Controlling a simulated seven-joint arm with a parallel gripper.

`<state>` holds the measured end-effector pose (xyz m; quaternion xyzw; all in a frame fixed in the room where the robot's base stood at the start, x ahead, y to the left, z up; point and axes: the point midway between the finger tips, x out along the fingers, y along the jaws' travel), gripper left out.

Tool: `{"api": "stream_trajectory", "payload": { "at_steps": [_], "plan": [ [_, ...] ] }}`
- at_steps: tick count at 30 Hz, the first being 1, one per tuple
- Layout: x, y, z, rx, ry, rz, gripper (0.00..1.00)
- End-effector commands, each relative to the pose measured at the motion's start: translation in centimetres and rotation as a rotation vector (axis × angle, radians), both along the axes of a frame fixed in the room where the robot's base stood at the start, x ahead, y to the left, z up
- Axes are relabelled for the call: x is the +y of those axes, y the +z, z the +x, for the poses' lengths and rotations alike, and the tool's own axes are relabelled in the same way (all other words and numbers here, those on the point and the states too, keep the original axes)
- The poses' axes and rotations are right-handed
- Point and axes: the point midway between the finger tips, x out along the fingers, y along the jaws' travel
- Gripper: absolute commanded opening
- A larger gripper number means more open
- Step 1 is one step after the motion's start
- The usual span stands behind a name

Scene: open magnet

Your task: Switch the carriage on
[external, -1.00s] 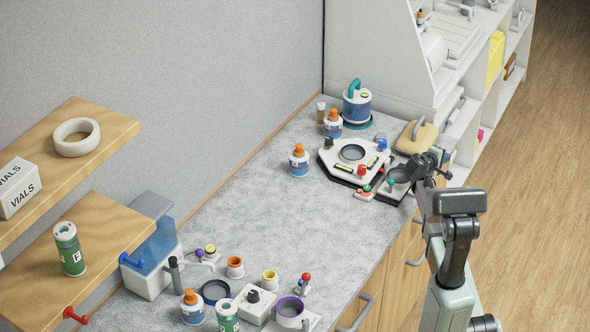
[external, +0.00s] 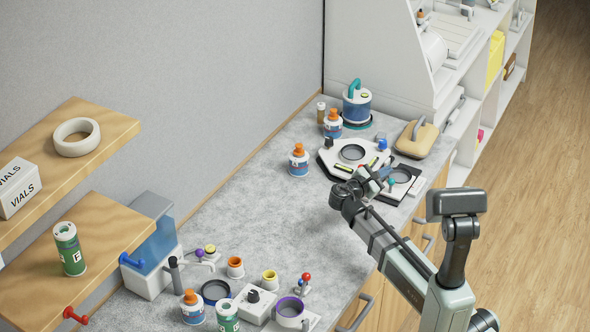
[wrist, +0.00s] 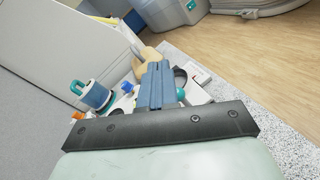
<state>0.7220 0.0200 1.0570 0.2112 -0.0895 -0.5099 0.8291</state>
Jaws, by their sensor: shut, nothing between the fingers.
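A white angular unit (external: 338,158) with a dark ring, a blue knob (external: 382,144) and yellow marks stands at the counter's far right end. A dark ringed plate (external: 402,190) with a teal knob (external: 390,182) adjoins it on the right. I cannot tell which part is the carriage or its switch. In the wrist view, the shut blue-grey fingers (wrist: 157,84) cover most of the unit. Contact cannot be told.
A blue-and-white canister (external: 357,106) and orange-capped bottles (external: 299,161) stand behind and left of the unit. A tan pad (external: 416,138) lies to its right by the white shelving. Several cups and small controls sit at the near end. The middle counter is clear.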

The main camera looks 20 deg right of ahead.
Motion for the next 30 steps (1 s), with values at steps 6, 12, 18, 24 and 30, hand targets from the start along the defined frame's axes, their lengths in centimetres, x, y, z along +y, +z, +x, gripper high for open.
{"api": "stream_trajectory", "payload": {
  "at_steps": [6, 12, 18, 24, 30],
  "plan": [
    [5.8, -2.7, -2.7, 0.235, 0.082, -0.061, 0.0],
    [9.0, -4.4, -4.3, 0.388, 0.139, -0.105, 0.0],
    [10.2, -5.1, -5.0, 0.451, 0.161, -0.125, 0.0],
    [10.3, -5.2, -5.1, 0.456, 0.163, -0.127, 0.0],
    [10.2, -5.2, -5.0, 0.456, 0.163, -0.126, 0.0]
  ]
}}
